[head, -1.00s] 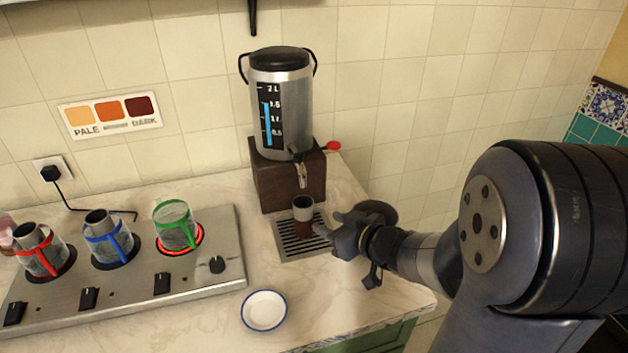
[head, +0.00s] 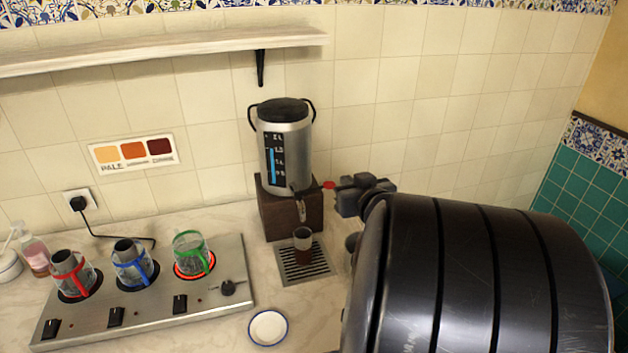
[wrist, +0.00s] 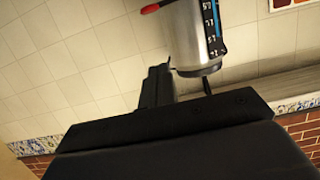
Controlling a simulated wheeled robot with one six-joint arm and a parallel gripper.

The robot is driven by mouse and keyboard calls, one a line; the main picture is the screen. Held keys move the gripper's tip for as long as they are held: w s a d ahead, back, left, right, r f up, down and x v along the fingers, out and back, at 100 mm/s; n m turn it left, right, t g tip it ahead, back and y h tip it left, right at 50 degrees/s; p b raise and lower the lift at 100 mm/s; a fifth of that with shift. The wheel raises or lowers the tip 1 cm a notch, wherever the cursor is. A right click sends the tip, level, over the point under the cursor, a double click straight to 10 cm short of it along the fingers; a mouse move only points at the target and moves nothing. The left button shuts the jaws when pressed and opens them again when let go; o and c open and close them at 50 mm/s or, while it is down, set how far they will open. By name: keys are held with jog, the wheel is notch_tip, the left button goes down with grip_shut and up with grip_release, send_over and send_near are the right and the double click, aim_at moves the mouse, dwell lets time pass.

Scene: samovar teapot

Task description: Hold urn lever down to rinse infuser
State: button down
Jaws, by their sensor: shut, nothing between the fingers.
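The urn (head: 287,150) is a silver cylinder with a black lid and a blue level gauge, standing on a brown block (head: 290,215). Its red-tipped lever (head: 328,185) sticks out to the right; the red tip also shows in the wrist view (wrist: 150,8). Below the tap (head: 300,208), a small cup-like vessel, grey above and dark red-brown below (head: 303,242), perhaps the infuser, stands on the slotted drip tray (head: 290,273). My gripper (head: 343,203) is shut and empty, just right of the lever tip. I cannot tell whether they touch. In the wrist view its fingers (wrist: 157,85) are together.
A steel hotplate (head: 150,305) at left carries glasses with red (head: 72,275), blue (head: 133,263) and green (head: 190,254) handles; the green one's ring glows. A white saucer (head: 268,327) lies in front. My arm covers the lower right. A shelf (head: 170,50) runs above.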

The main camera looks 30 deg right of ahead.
jog(key=shift+w, duration=0.1)
jog(key=b, duration=0.2)
send_over(315, 189)
jog(key=s+d, duration=0.3)
jog(key=s, duration=0.1)
notch_tip(315, 189, down, 2)
jog(key=f, duration=0.1)
jog(key=shift+w+d+f+b, duration=0.1)
jog(key=shift+w+f+b, duration=0.15)
jog(key=shift+f, duration=0.65)
jog(key=shift+w+f+b, duration=0.1)
jog(key=shift+f+b, duration=0.25)
jog(key=shift+f, duration=0.5)
